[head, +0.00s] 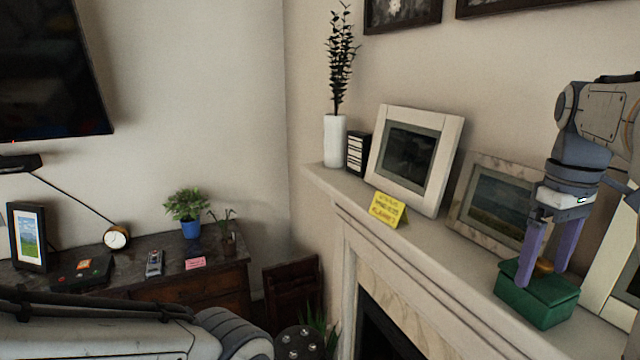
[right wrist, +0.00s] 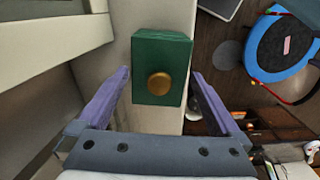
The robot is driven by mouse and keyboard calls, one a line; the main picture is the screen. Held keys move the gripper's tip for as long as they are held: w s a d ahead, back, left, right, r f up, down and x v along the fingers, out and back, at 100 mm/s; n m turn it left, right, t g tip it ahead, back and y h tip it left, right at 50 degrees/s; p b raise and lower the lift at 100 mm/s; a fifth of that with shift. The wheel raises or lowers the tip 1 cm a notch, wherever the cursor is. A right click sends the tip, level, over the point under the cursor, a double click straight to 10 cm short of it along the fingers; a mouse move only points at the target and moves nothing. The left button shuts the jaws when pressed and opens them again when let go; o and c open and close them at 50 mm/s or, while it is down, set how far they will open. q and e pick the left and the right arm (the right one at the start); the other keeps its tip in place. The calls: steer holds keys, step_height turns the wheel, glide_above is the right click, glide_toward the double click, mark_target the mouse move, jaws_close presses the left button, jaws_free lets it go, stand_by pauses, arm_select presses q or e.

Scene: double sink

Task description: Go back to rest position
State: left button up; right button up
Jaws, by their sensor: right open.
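My right gripper (head: 544,258) is at the right of the head view, pointing down over a green box (head: 540,302) with a round gold knob on its lid. The box stands on the white mantel shelf (head: 455,258). In the right wrist view the two purple fingers of my right gripper (right wrist: 160,78) are apart, one on each side of the green box (right wrist: 145,90), with the gold knob (right wrist: 159,84) between them. I cannot tell whether the fingers touch the box. My left arm (head: 110,335) crosses the bottom left of the head view; its gripper is out of view.
A yellow sign (head: 386,209), a white picture frame (head: 414,160), a marbled frame (head: 495,208) and a white vase (head: 334,141) stand along the mantel. A dark cabinet (head: 215,270) with a plant (head: 187,210) and a clock (head: 117,238) is at the left.

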steer(key=shift+r, duration=1.3)
